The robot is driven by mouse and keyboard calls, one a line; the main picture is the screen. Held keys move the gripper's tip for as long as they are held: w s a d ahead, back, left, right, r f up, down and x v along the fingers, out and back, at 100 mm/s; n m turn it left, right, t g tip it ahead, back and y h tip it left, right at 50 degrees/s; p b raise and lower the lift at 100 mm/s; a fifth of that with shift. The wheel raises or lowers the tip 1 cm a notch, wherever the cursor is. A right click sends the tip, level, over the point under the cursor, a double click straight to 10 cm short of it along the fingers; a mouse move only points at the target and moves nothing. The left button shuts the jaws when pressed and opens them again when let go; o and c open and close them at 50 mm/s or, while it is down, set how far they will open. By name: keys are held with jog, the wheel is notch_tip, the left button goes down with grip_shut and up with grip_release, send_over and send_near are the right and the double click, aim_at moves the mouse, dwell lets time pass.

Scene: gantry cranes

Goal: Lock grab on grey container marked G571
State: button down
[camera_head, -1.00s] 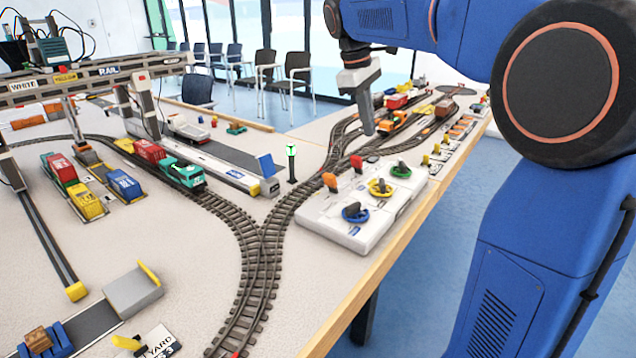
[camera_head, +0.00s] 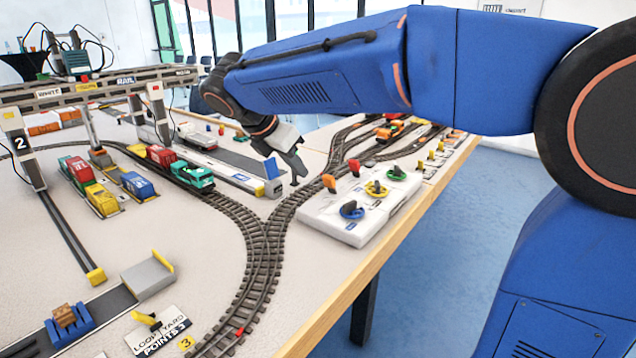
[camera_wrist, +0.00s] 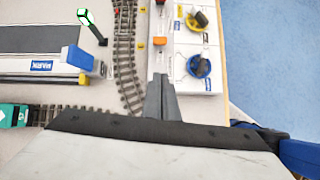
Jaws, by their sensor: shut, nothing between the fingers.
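I cannot make out a grey container marked G571, and no marking G571 is readable. The gantry crane (camera_head: 105,88) spans the left of the table, its beam labelled WHITE, YELLOW and RAIL; a grab on it cannot be made out clearly. The white control box (camera_head: 335,228) with blue, yellow and green knobs and orange and red levers is near the table edge; it also shows in the wrist view (camera_wrist: 181,65). My gripper (camera_head: 301,178) is shut and empty, pointing down left of and behind the box. Its fingers (camera_wrist: 159,80) are together in the wrist view.
Red, yellow and blue containers (camera_head: 138,186) stand by the track left of a teal locomotive (camera_head: 194,177). A barrier with a blue end plate (camera_head: 272,168) is close to my gripper. Curved track (camera_head: 262,250) crosses mid-table. A points lever (camera_head: 148,318) is at the front.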

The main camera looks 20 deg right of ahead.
aim_at(331, 186)
jog(key=shift+s+a+f+n, duration=0.1)
jog(key=shift+s+a+n, duration=0.2)
jog(key=shift+a, duration=0.1)
jog(key=shift+s+a+n, duration=0.15)
jog(key=shift+a+n, duration=0.15)
jog(key=shift+a, duration=0.1)
jog(key=x, duration=0.9)
jog(key=shift+w+d+f, duration=0.2)
jog(key=shift+w+d, duration=0.1)
jog(key=shift+w, duration=0.05)
jog(key=shift+w+d+r, duration=0.2)
jog(key=shift+w+d, duration=0.2)
jog(key=shift+d, duration=0.15)
jog(key=shift+w+d+r, duration=0.25)
jog(key=shift+w+d, duration=0.2)
jog(key=shift+d, duration=0.15)
jog(key=shift+w+d+r, duration=0.25)
jog(key=shift+w+d, duration=0.05)
jog(key=shift+d, duration=0.1)
jog(key=shift+r, duration=0.1)
